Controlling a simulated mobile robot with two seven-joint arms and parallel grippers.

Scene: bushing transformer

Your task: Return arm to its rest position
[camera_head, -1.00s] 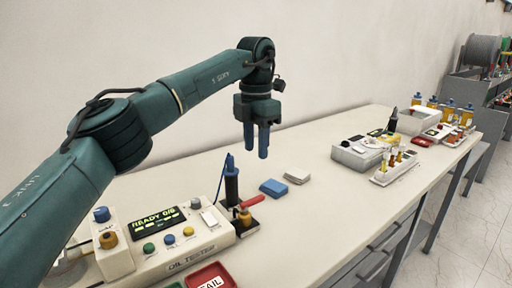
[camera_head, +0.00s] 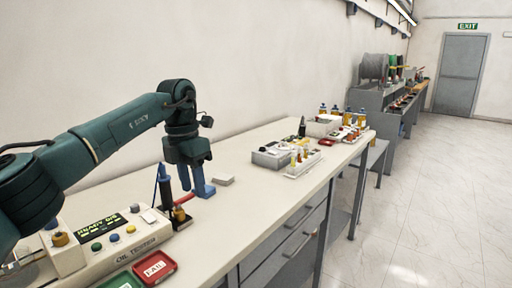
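My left arm comes in from the left over the bench. Its gripper (camera_head: 193,176) points down above the bench, beside the oil tester (camera_head: 115,242). Its two fingers show a narrow gap and hold nothing that I can see. From this angle they overlap a blue block (camera_head: 206,191) on the bench; I cannot tell how high above it they are. A dark upright probe (camera_head: 166,190) with a blue cable and a red-handled part (camera_head: 184,199) stand at the tester's right end. My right gripper is not in view.
A red FAIL tray (camera_head: 154,267) and a green tray (camera_head: 122,281) lie at the bench's front edge. A pale stack (camera_head: 223,181) lies right of the gripper. A grey box (camera_head: 270,158) and a rack of small bottles (camera_head: 303,164) stand farther along. The floor at right is clear.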

